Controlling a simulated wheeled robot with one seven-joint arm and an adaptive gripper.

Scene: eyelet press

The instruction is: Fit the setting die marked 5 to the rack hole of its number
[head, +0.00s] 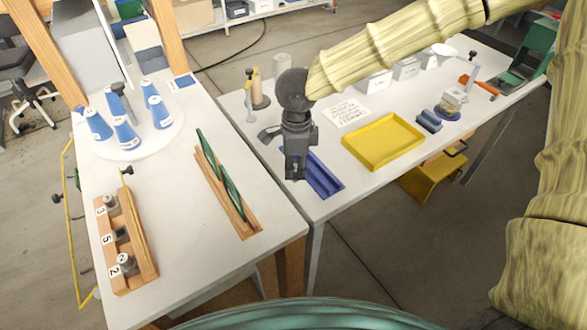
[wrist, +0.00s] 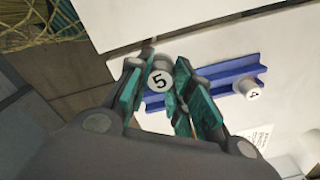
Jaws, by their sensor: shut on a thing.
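The setting die marked 5 (wrist: 159,80) is a grey cylinder with a white numbered top, held between my gripper's teal finger pads in the wrist view. My gripper (head: 295,176) is shut on it, over the left end of the blue tray (head: 327,181); I cannot tell whether the die touches the tray. The arm hides the die in the head view. The wooden rack (head: 143,238) stands at the left, with labels 3, 5 and 2. The hole beside label 5 (head: 122,236) looks dark and empty.
A die marked 4 (wrist: 252,92) stands in the blue tray. A wooden holder with green strips (head: 226,185) lies between tray and rack. Blue cones (head: 125,133) stand on a round plate behind. A yellow tray (head: 383,141) is right of my gripper.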

